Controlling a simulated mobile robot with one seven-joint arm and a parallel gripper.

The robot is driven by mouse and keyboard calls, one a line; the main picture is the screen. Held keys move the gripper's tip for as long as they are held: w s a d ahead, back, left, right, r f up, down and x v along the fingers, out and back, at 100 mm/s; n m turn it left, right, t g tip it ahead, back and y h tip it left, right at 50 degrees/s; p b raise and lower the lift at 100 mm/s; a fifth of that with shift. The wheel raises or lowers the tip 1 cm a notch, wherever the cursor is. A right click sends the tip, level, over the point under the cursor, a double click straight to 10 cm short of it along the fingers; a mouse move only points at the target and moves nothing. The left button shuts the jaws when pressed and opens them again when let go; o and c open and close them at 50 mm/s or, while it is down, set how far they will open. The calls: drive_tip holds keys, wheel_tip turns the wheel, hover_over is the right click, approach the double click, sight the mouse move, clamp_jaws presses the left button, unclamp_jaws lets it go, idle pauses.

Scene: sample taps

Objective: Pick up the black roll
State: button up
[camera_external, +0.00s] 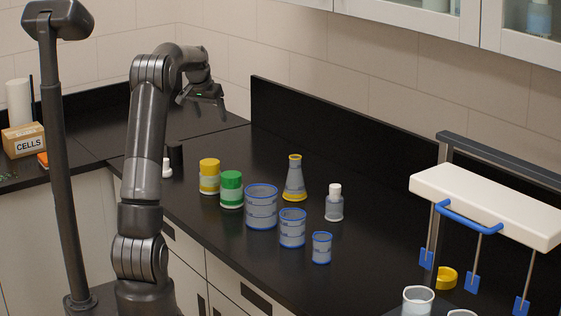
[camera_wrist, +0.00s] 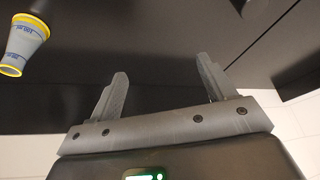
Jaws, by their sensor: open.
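The black roll (camera_external: 175,153) is a short dark cylinder standing on the black counter, just right of my arm and partly behind a small white bottle. My gripper (camera_external: 204,103) is raised above the counter, up and to the right of the roll and clear of it. In the wrist view my gripper (camera_wrist: 162,68) has its two fingers spread apart with nothing between them. A dark shape shows at the top edge of the wrist view, but I cannot tell if it is the roll.
A yellow-lidded jar (camera_external: 209,176), a green-lidded jar (camera_external: 231,189), several blue-rimmed beakers and a yellow-based flask (camera_external: 294,180) stand right of the roll. The flask also shows in the wrist view (camera_wrist: 24,45). A wall backs the counter. The counter behind the roll is clear.

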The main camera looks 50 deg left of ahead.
drive_tip(key=n, duration=0.2)
hover_over(175, 153)
drive_tip(key=s, duration=0.2)
wheel_tip(175, 153, down, 9)
drive_tip(key=x, duration=0.4)
drive_tip(key=a+x, duration=0.1)
drive_tip(key=x, duration=0.1)
drive_tip(key=shift+s+f, duration=0.15)
drive_tip(key=shift+s, duration=0.2)
drive_tip(key=x, duration=0.5)
drive_tip(key=shift+d+f, duration=0.15)
drive_tip(key=shift+d, duration=0.2)
drive_tip(key=shift+y, duration=0.3)
drive_tip(key=c, duration=1.1)
